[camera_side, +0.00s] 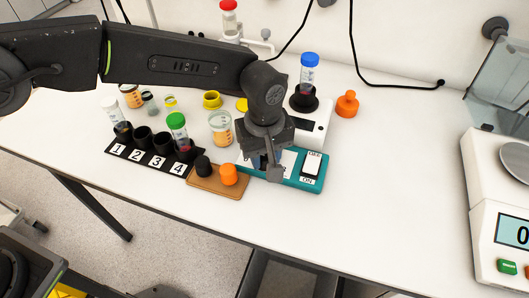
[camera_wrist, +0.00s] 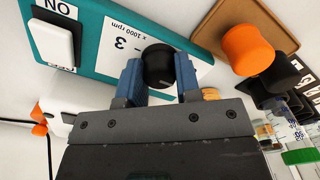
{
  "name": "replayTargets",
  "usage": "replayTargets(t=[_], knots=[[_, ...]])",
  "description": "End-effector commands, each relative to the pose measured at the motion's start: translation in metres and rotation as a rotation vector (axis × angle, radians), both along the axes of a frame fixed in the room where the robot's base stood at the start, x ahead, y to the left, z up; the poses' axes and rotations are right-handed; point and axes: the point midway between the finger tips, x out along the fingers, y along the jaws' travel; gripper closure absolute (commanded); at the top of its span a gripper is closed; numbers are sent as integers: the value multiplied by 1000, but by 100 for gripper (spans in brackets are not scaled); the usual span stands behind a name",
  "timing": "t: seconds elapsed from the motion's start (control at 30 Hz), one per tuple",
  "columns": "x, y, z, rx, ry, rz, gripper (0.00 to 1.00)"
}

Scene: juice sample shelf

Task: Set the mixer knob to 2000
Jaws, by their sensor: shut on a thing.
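The mixer has a white body (camera_side: 316,121) and a teal control panel (camera_side: 313,184), which also shows in the wrist view (camera_wrist: 102,30). A round black knob (camera_wrist: 158,65) sits on the panel's white dial label (camera_wrist: 122,36), where "3" and "x 1000 rpm" are readable. My gripper (camera_wrist: 160,76) is shut on the knob, with a blue finger on each side. A faint light mark shows on the knob, but its setting cannot be read. In the side view my gripper (camera_side: 270,172) hides the knob. The white rocker switch (camera_side: 312,165) carries OFF and ON labels.
A blue-capped tube (camera_side: 309,72) stands on the mixer. Left of the panel is a brown board (camera_side: 205,187) with black and orange caps. A numbered black rack (camera_side: 147,158) holds tubes. A balance (camera_side: 497,200) stands at right. The table between is clear.

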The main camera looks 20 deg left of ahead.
Motion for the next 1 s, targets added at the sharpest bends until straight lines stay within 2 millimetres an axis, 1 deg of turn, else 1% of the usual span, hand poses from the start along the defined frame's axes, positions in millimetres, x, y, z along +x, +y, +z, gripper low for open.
replayTargets(t=[0.17, 0.37, 0.57, 1.0], knots=[[0, 0, 0, 0, 0, -19, 93], [0, 0, 0, 0, 0, -100, 93], [0, 0, 0, 0, 0, -253, 93], [0, -1, 1, 0, 0, -669, 93]])
